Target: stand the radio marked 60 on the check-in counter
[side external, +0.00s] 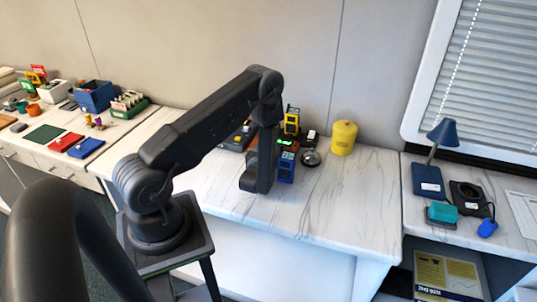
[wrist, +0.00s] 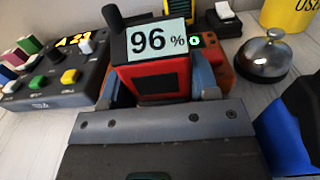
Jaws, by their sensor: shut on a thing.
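In the wrist view my gripper (wrist: 157,84) is shut on a red radio (wrist: 130,78) with a black antenna. Its pale display reads 96 %. The two fingers flank its sides. An orange unit (wrist: 222,66) with a green light shows just behind it; I cannot tell whether the radio touches it. A blue radio (side external: 287,168) stands right of my gripper in the side external view; its edge also shows at the wrist view's lower right (wrist: 287,130). A yellow radio (side external: 291,121) stands farther back. No mark 60 is readable. My fingertips are hidden in the side external view.
A silver bell (wrist: 265,55) and a yellow canister (side external: 343,138) stand to the right. A dark control box (wrist: 48,80) with knobs is at the left. The marble-look counter (side external: 350,205) is clear at its front right. A side desk holds a blue lamp (side external: 441,133).

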